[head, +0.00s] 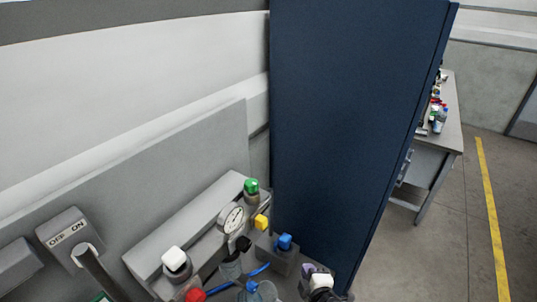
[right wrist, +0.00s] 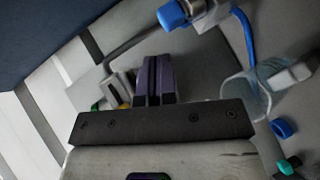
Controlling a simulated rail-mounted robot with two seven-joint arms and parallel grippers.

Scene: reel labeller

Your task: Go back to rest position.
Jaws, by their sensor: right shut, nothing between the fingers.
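My right gripper (head: 309,270) shows at the bottom of the head view, beside the foot of the dark blue cabinet and right of the machine. In the right wrist view its purple fingers (right wrist: 155,78) are together with nothing between them. The fingers appear apart from the parts around them. My left gripper is not in view.
The dark blue cabinet (head: 350,110) stands behind. A cluttered table (head: 445,140) is at right, beside open floor.

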